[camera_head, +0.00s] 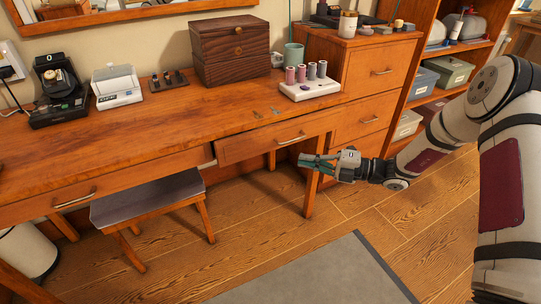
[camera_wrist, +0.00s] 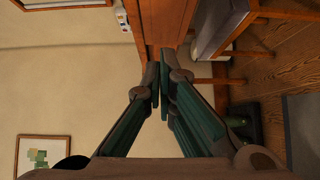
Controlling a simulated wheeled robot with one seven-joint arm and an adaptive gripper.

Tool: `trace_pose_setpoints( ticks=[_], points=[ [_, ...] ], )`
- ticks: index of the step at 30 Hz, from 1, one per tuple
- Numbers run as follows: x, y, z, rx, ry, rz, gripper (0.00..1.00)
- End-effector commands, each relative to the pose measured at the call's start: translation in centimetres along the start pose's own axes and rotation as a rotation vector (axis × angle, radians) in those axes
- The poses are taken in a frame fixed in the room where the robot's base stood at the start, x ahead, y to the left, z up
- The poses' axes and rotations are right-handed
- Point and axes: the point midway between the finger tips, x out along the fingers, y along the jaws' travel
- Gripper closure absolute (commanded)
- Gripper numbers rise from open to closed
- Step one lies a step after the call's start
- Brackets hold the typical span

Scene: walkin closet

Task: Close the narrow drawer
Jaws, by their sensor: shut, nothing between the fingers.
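The narrow drawer (camera_head: 262,140) is in the wooden desk (camera_head: 150,135), at the right of its front. It stands partly pulled out, with a pale strip of its side showing at its left end. Its metal handle (camera_head: 291,138) is on the front panel. My gripper (camera_head: 304,161) is shut and empty, just below and in front of the drawer's right part. I cannot tell whether it touches the drawer. In the wrist view the closed fingertips (camera_wrist: 160,85) point at orange-brown wood (camera_wrist: 166,28).
A wide drawer with a handle (camera_head: 75,198) is at the desk's left. A stool (camera_head: 146,197) stands under the desk. A drawer cabinet (camera_head: 372,75) stands at the right. A white stand with rollers (camera_head: 310,90) sits above the narrow drawer. Floor in front is clear, with a grey rug (camera_head: 320,275).

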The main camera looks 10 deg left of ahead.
Motion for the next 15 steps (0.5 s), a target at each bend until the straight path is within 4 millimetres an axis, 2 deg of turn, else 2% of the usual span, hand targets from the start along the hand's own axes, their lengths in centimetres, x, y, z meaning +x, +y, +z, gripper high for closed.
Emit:
trace_pose_setpoints(
  ticks=[5, 8, 15],
  points=[
    [0.6, 0.3, 0.3, -0.001, -0.013, 0.027, 1.0],
    [2.0, 0.3, 0.3, -0.001, -0.011, 0.025, 1.0],
    [6.7, 0.2, 0.3, -0.001, -0.009, 0.023, 1.0]
  ],
)
